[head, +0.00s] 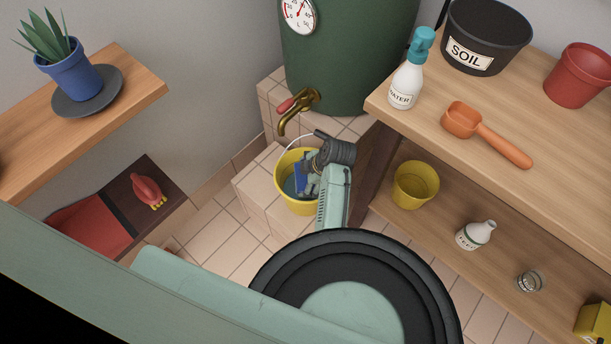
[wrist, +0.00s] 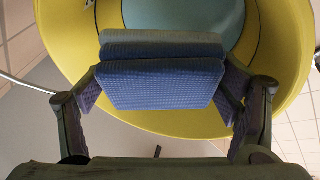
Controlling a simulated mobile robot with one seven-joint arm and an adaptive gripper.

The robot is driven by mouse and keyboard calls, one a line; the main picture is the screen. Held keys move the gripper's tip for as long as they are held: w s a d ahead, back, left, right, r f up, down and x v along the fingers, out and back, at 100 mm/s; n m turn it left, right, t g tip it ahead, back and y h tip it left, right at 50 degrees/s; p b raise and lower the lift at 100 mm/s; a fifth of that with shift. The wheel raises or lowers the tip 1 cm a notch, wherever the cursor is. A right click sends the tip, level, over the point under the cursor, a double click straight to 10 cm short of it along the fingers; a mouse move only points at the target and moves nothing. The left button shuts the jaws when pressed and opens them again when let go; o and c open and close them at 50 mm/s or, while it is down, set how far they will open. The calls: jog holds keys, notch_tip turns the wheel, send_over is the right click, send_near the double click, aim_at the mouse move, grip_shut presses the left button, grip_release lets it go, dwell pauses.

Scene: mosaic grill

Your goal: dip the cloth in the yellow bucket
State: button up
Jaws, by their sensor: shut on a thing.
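The yellow bucket (head: 283,166) stands on a tiled step below the brass tap, with its thin wire handle raised. In the wrist view the bucket (wrist: 285,70) fills the upper part, with blue-grey water (wrist: 190,14) at its bottom. My gripper (head: 304,184) is at the bucket's opening. In the wrist view my gripper (wrist: 162,88) is shut on the folded blue cloth (wrist: 160,82), one finger on each side. The cloth (head: 300,174) shows small in the head view, partly hidden by my arm. I cannot tell whether it touches the water.
A green tank (head: 345,50) with a brass tap (head: 293,108) stands behind the bucket. A wooden shelf unit (head: 480,115) to the right holds a spray bottle (head: 407,75), an orange scoop (head: 490,132) and pots. A small yellow pot (head: 414,186) stands on its lower shelf.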

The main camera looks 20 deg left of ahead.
jog(key=shift+r+p, duration=2)
jog(key=shift+r, duration=0.6)
jog(key=shift+r+p, duration=0.5)
jog(key=shift+r, duration=2.25)
jog(key=shift+d, duration=0.1)
